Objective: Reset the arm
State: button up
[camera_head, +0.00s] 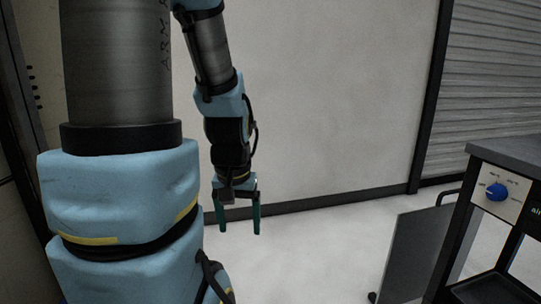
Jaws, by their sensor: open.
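My gripper (238,222) hangs from my blue and grey arm, a little left of the picture's middle. Its two dark green fingers point down and stand apart, with nothing between them. It is in front of the pale wall and above the light floor, touching nothing that I can see. The larger blue and grey links of my arm fill the left of the picture.
A dark workbench (507,150) with a blue knob (497,192) on a pale panel stands at the right. A grey panel (416,250) stands beside it. A ribbed shutter (485,80) is behind. The floor (310,255) between my arm and the bench is clear.

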notch_tip(320, 180, up, 22)
jog(key=p, duration=2)
jog(key=shift+f, duration=0.15)
jog(key=shift+w, duration=0.1)
